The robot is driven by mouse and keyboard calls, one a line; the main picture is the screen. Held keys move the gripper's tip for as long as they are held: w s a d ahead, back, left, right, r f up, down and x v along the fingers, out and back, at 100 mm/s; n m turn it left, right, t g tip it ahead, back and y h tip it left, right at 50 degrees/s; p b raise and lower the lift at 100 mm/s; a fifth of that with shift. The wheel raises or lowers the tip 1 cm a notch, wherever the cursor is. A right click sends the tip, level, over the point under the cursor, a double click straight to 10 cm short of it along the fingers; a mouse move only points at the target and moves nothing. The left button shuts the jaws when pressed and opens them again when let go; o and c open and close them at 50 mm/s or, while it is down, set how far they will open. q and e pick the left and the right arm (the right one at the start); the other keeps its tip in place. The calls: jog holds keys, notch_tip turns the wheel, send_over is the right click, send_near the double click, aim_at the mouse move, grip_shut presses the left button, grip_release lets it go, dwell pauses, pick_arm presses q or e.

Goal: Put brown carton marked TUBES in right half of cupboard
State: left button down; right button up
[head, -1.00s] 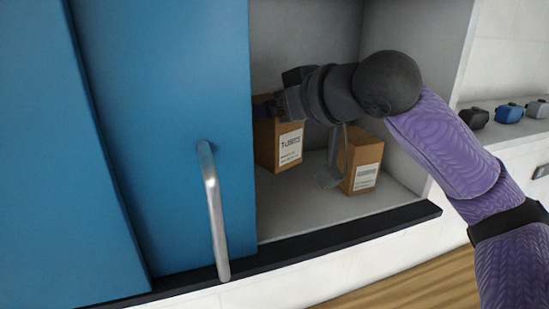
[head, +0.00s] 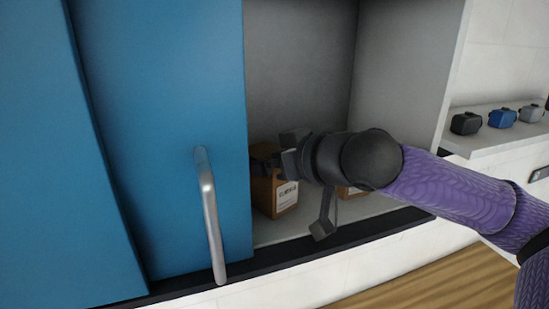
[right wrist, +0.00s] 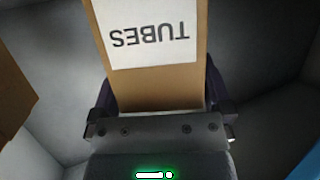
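The brown carton marked TUBES (right wrist: 152,82) shows its white label upside down in the right wrist view, between the two fingers of my right gripper (right wrist: 160,98). In the head view this carton (head: 263,197) is upright inside the cupboard's open right half (head: 300,233), just right of the blue door. My right gripper (head: 267,163) is at its top, with fingers on both sides, shut on it. The carton's base is at or very near the cupboard floor; I cannot tell if it touches. My left gripper is not in view.

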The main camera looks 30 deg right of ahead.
jog(key=shift+r, duration=0.25)
jog(key=b+v, duration=0.5)
jog(key=v, duration=0.7)
jog(key=shift+b, duration=0.4)
jog(key=shift+f, duration=0.15)
